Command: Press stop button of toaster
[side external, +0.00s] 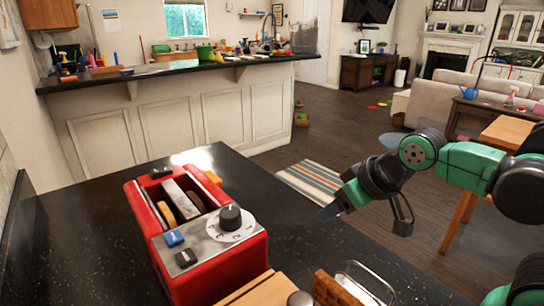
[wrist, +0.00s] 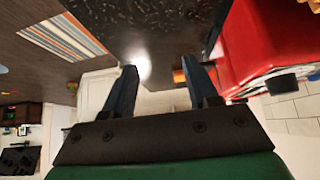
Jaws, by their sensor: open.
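The red toaster (side external: 210,284) stands on the black counter with brown slices in its slots. Its grey panel carries a blue button (side external: 173,238), a dark button (side external: 186,257) and a black dial (side external: 231,220). The button labels are too small to read, so I cannot tell which is stop. My gripper (side external: 328,213) is open and empty, right of the toaster and apart from it, near the counter's far edge. In the wrist view my gripper's two fingers (wrist: 161,88) are spread, and the toaster (wrist: 265,42) is at upper right; its buttons cannot be made out there.
The black counter (side external: 330,262) is clear between toaster and gripper. A wooden board (side external: 245,290), a brown waffle-like item (side external: 335,290) and a wire rack (side external: 368,282) are at the front edge. A small orange item (side external: 212,177) lies behind the toaster. A striped rug (side external: 315,185) is on the floor.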

